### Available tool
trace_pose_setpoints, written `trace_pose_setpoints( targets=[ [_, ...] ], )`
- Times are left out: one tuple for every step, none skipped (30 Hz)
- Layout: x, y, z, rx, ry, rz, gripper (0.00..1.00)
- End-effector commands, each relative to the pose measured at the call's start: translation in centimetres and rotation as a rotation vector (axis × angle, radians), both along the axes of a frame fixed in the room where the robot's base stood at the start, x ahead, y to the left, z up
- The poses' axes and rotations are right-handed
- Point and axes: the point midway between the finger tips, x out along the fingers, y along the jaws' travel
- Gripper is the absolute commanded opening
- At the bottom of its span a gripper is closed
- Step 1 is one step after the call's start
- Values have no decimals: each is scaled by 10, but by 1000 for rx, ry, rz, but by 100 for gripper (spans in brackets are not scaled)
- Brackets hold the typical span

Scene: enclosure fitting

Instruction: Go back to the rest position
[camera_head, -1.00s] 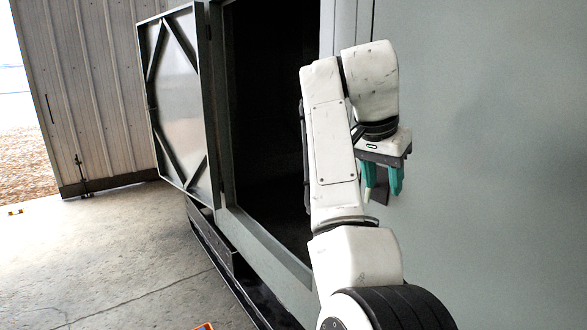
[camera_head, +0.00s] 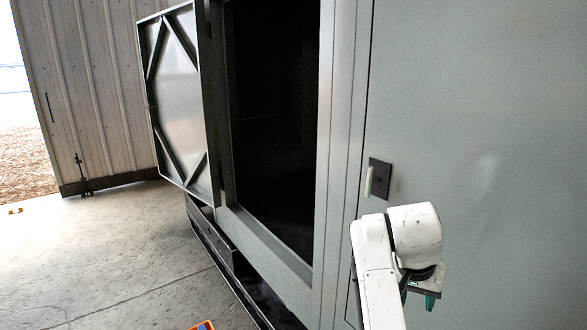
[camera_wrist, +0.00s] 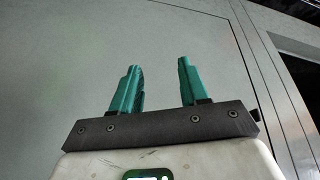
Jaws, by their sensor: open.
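My gripper (camera_head: 418,299) is at the lower right of the head view, below and to the right of a dark handle plate (camera_head: 380,178) on the closed grey enclosure panel (camera_head: 480,110). In the wrist view my gripper (camera_wrist: 158,85) shows two teal fingers standing apart with nothing between them. Behind the fingers is the plain grey panel (camera_wrist: 60,70). In the head view the fingertips are partly hidden by my wrist.
The enclosure's left door (camera_head: 180,95) stands open beside a dark opening (camera_head: 275,120). A step rail (camera_head: 215,250) runs along the enclosure's base. Concrete floor (camera_head: 110,255) is free at left. An orange object (camera_head: 203,326) shows at the bottom edge.

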Motion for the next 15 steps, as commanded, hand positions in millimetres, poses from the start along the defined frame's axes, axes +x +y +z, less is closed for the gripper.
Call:
trace_pose_setpoints(
  targets=[
    [-16,-9,-28,-5,16,17,44],
    [-25,-13,-41,-5,25,30,44],
    [-36,-18,-58,-6,34,47,44],
    [-45,-22,-70,-6,41,62,44],
    [-55,-26,-82,-6,48,76,44],
    [-68,-30,-98,-4,57,93,44],
    [-78,-33,-109,-2,65,108,44],
    [-89,-36,-120,-1,72,122,44],
    [-104,-39,-134,2,83,142,44],
    [-115,-42,-144,3,90,157,44],
    [-126,-44,-153,7,96,172,44],
    [-142,-46,-166,11,106,192,44],
    [-154,-48,-174,16,113,206,44],
    [-167,-49,-182,20,120,222,44],
    [-183,-50,-193,27,129,243,44]
  ],
)
